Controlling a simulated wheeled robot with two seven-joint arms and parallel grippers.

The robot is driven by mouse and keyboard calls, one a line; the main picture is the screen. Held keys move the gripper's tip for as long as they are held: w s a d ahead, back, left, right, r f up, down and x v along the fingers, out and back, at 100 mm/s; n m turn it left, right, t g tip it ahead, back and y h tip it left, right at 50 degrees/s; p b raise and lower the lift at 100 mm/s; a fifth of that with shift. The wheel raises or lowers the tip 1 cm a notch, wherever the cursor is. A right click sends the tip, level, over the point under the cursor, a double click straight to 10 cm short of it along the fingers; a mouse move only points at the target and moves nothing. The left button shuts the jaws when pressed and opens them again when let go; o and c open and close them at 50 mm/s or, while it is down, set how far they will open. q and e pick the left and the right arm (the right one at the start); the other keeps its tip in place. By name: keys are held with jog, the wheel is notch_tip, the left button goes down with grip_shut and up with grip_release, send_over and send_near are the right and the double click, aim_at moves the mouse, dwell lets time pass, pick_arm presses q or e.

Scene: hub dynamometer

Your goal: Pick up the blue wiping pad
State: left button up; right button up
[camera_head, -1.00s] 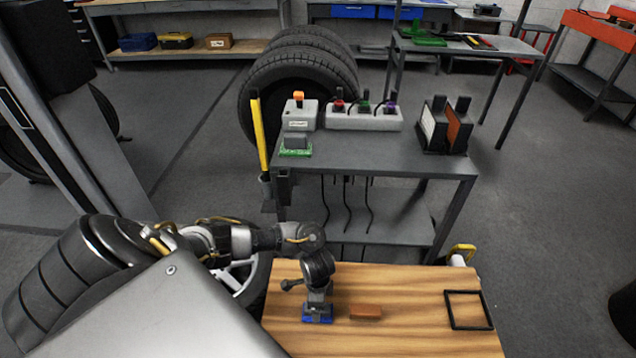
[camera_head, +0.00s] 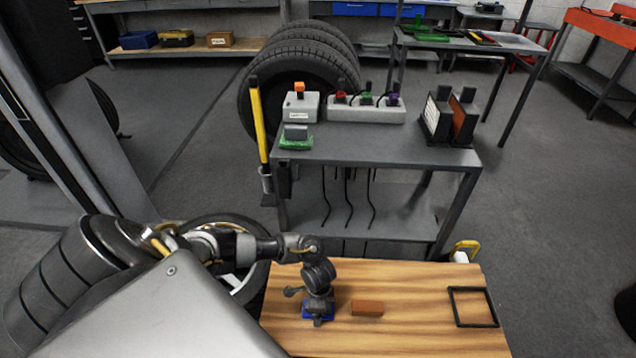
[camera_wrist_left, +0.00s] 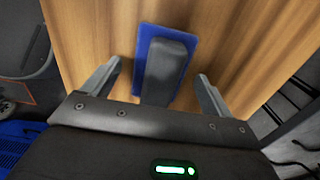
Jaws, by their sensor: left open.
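The blue wiping pad (camera_wrist_left: 148,36) lies flat on the wooden tabletop, with a dark grey block-shaped handle (camera_wrist_left: 167,68) on top. In the head view the pad (camera_head: 309,313) shows only as blue edges beneath my left gripper (camera_head: 318,305). In the left wrist view my left gripper (camera_wrist_left: 157,85) is open. Its two fingers stand on either side of the handle, with a visible gap on both sides. I cannot tell how far the fingertips are above the pad. My right gripper is not in view.
A reddish-brown block (camera_head: 367,308) lies just right of the pad on the wooden table (camera_head: 400,338). A black square frame (camera_head: 455,308) lies near the table's right edge. Behind stands a grey bench (camera_head: 375,152) with switch boxes and a green-based pad (camera_head: 296,142).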

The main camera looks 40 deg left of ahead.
pick_arm(q)
jog(key=shift+c, duration=0.2)
jog(key=c, duration=1)
jog(key=shift+c, duration=0.2)
jog(key=shift+r, duration=0.1)
